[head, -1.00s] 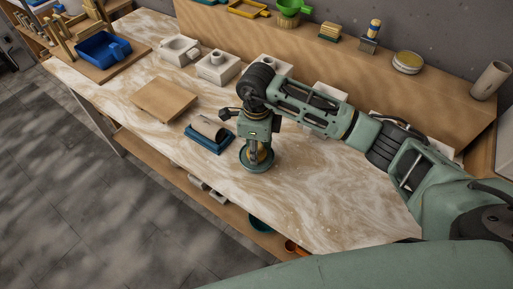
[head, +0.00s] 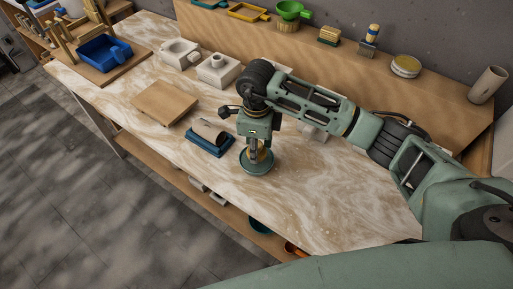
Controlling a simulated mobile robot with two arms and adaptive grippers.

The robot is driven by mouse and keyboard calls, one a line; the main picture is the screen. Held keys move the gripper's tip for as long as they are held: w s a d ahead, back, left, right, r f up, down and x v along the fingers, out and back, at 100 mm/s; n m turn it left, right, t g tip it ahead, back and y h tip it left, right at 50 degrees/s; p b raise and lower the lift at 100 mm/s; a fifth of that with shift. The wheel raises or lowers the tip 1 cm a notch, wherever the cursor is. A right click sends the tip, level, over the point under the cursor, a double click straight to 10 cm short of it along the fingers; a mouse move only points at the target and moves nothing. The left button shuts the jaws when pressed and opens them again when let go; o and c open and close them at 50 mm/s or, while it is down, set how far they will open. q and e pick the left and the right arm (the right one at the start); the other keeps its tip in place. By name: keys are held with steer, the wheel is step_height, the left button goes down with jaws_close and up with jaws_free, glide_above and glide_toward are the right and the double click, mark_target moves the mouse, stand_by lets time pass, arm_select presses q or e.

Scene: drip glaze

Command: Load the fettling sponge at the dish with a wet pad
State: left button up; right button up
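The dish (head: 257,168) is a small round green bowl on the marbled table. My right gripper (head: 257,150) points straight down into it, with its fingers at the dish's mouth. A small yellowish piece, which looks like the fettling sponge (head: 263,155), shows between the fingers, low in the dish. The fingers appear closed on it, though the gripper partly hides it. I cannot see whether its underside touches the dish floor or how wet it is. My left gripper is not in view.
A wooden board (head: 166,101), white plaster blocks (head: 219,68) and a blue basin (head: 103,51) lie farther back. A raised shelf (head: 330,62) runs behind. The front right tabletop is clear.

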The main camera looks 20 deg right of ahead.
steer(key=shift+r+p, duration=1.05)
steer(key=shift+r, duration=1.3)
